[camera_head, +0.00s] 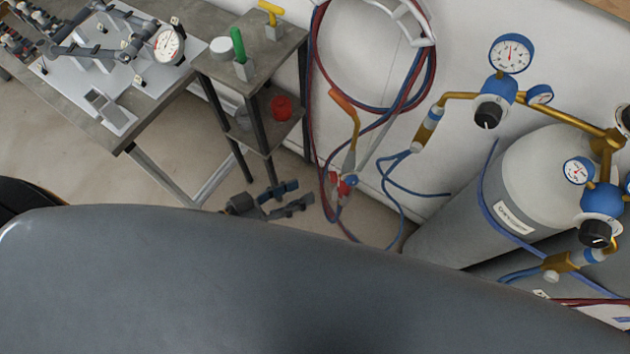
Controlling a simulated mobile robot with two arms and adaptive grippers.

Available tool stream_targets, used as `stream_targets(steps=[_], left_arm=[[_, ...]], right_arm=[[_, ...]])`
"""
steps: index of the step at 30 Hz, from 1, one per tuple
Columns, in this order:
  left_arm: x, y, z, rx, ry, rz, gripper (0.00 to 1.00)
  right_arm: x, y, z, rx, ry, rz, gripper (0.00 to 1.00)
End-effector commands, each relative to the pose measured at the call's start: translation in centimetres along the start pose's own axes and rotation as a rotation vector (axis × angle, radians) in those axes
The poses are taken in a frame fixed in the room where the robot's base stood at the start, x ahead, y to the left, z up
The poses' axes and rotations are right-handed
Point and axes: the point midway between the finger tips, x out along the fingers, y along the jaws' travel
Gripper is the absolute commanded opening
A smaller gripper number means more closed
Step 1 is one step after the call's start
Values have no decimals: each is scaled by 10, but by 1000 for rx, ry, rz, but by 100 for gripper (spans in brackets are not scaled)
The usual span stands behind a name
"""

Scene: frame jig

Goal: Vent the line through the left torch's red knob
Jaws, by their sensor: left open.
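A torch (354,135) with an orange tip and a brass-coloured body hangs tilted in front of the white wall, right of centre. At its lower end are a red knob (340,189) and a small blue knob (351,180). Red and blue hoses run close by and partly overlap that end. Only this torch shows clearly. My left gripper (304,193) is open and empty, its two fingers pointing right toward the red knob. A small gap shows between fingertips and knob; the depth is hard to judge.
Coiled red and blue hoses (433,70) hang above the torch. A grey gas cylinder (462,220) with regulators and gauges (510,54) stands at right. A small shelf stand (290,45) and a workbench (85,110) are at left. My own grey body covers the bottom.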

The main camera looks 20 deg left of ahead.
Motion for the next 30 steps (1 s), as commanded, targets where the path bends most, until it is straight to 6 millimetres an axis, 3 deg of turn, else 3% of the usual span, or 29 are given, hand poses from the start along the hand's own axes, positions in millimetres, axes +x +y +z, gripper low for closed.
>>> stream_targets(steps=[3,10,25,30], left_arm=[[-23,0,1,0,-5,1,48],[-42,1,0,0,-1,2,48],[-42,0,1,1,2,2,48],[-29,3,17,54,33,14,48]], right_arm=[[0,0,0,0,0,0,62],[0,0,0,0,0,0,62],[2,0,0,0,0,0,62],[35,0,2,1,2,0,62]])
